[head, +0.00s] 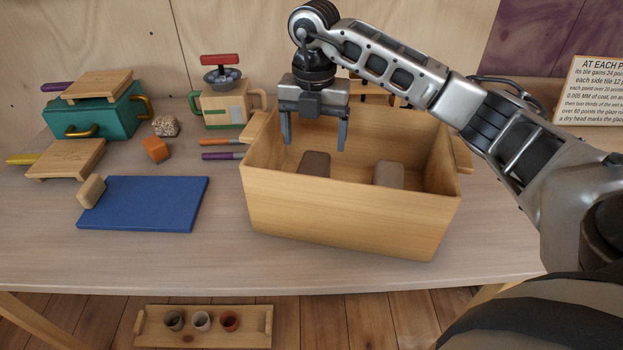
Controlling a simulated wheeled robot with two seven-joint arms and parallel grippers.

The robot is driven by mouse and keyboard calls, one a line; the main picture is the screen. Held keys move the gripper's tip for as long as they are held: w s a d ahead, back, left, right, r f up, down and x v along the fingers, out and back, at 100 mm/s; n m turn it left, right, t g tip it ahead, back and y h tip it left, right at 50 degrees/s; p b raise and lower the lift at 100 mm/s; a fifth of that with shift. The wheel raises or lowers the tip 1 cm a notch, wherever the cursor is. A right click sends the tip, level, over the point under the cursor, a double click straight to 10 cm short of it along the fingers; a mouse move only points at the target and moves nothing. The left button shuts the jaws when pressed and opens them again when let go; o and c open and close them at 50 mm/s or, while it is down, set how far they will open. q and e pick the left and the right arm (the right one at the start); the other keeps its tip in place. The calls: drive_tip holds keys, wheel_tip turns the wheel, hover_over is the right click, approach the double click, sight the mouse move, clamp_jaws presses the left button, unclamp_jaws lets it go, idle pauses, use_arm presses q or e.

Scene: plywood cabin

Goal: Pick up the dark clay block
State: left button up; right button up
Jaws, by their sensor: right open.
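The dark clay block (314,163) is a dark brown block inside the wooden box (350,213), toward the left; its lower part is hidden by the box's front wall. A lighter grey-brown block (388,174) stands in the same box, to the right of the dark one. My right gripper (315,146) points down over the box, its two fingers apart and empty. Its fingertips appear just above and behind the dark block; I cannot tell whether they touch it. My left gripper is not in view.
A blue board (150,204) with a pale block (91,191) at its edge lies left of the box. Behind it are an orange block (156,149), a speckled stone (166,126), a teal box (100,115) and a cream container (228,107). Bare table lies before the box.

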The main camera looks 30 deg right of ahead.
sight(312, 165)
wheel_tip(312, 165, down, 10)
drive_tip(key=shift+a+f+p, duration=0.1)
drive_tip(key=shift+f+p, duration=0.15)
drive_tip(key=shift+p, duration=0.15)
drive_tip(key=shift+w+r, duration=0.15)
drive_tip(key=c, duration=1.6)
